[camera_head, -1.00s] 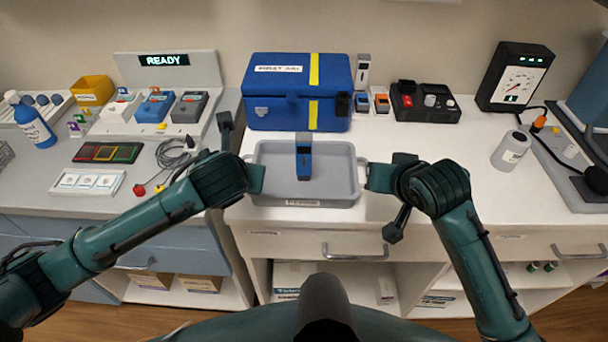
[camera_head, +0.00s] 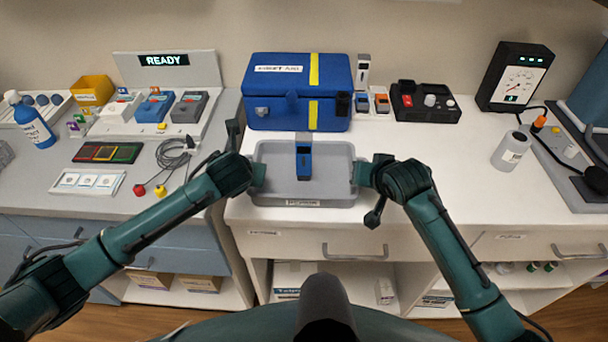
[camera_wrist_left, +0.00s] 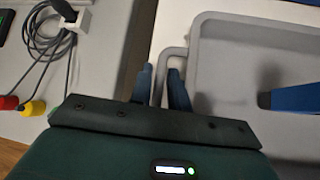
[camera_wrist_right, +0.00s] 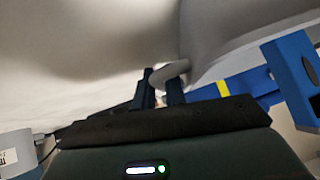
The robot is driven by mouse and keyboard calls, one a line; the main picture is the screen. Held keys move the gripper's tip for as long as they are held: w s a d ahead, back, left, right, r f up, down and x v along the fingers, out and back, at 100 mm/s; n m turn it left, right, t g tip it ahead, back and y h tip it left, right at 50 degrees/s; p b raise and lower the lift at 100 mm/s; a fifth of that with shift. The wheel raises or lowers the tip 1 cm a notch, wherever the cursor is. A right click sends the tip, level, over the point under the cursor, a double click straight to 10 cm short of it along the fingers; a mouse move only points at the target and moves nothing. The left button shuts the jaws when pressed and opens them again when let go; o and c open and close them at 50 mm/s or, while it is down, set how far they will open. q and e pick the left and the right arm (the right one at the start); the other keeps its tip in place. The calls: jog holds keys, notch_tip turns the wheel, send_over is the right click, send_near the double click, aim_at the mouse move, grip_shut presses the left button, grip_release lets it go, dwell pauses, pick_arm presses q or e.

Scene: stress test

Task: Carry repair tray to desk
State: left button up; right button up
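The grey repair tray (camera_head: 262,190) sits on the white counter in the middle of the head view, with a blue handheld device (camera_head: 304,162) in it. The tray has a handle at each short side. My left gripper (camera_head: 258,174) is at the left handle; in the left wrist view its narrowly spaced fingers (camera_wrist_left: 161,84) straddle the handle bar (camera_wrist_left: 172,52). My right gripper (camera_head: 362,173) is at the right handle; in the right wrist view its fingers (camera_wrist_right: 160,86) close around the handle (camera_wrist_right: 172,72). The exact finger contact is partly hidden. No desk is clearly identifiable.
A blue first aid box (camera_head: 265,95) stands just behind the tray. The grey counter (camera_head: 60,205) at the left holds cables (camera_head: 175,155) and a panel reading READY (camera_head: 163,61).

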pick_arm(q)
grip_shut()
pick_arm(e)
grip_shut()
jog(key=shift+r, duration=0.1)
